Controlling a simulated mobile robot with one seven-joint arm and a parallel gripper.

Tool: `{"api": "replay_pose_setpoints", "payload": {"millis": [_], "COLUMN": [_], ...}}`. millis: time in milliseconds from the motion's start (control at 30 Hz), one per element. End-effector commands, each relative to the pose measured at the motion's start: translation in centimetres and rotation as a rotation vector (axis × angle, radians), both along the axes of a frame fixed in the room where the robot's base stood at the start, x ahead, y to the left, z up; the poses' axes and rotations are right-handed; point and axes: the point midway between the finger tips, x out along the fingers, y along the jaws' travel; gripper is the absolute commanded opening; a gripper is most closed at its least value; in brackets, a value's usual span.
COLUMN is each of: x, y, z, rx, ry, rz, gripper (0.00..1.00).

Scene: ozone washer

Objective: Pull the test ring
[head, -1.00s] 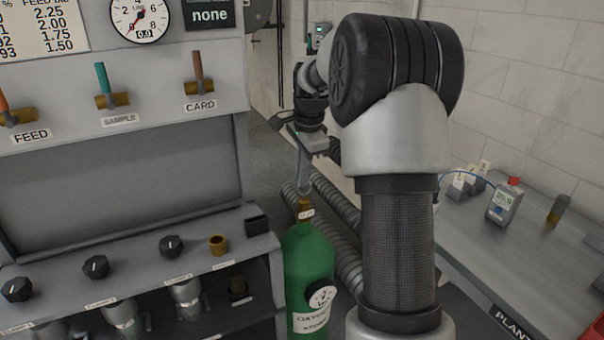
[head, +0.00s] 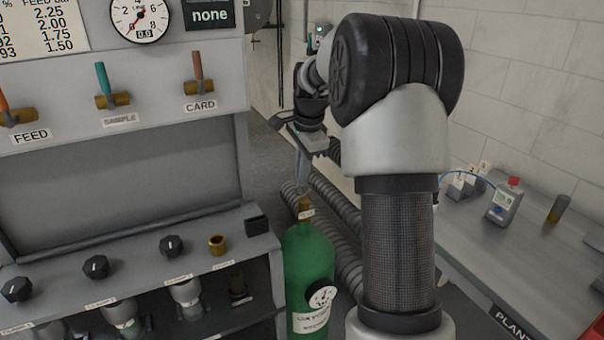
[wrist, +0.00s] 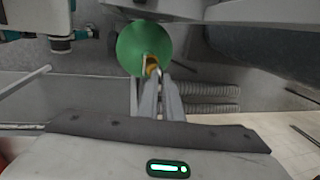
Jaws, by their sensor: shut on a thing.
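The green oxygen cylinder (head: 308,260) stands on the floor to the right of the grey bench, with a brass fitting (head: 305,205) on its top. My gripper (head: 303,190) points down at this fitting, its fingers shut at the top of it. In the wrist view, the fingertips (wrist: 152,72) meet at the brass fitting (wrist: 151,64), above the green cylinder (wrist: 140,45). The test ring is too small and too covered by the fingers to make out; the hold at the fitting fits it. A small white label sits on the fitting.
The grey bench (head: 120,225) with knobs and levers stands close on the left. Ribbed hoses (head: 340,215) run behind the cylinder. A side table (head: 515,235) with a small meter (head: 503,203) is on the right, by the wall.

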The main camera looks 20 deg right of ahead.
Motion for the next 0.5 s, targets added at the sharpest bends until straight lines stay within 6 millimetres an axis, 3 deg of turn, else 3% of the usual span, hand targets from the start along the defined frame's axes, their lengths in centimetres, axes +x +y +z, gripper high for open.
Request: {"api": "replay_pose_setpoints", "payload": {"millis": [200,400,500], "x": [0.0,0.1,0.0], "y": [0.0,0.0,0.0], "z": [0.2,2.2,1.9], "rx": [0.0,-0.001,-0.001], "ry": [-0.001,-0.002,-0.002], "rz": [0.0,0.001,0.0], "gripper": [0.0,0.0,0.0]}}
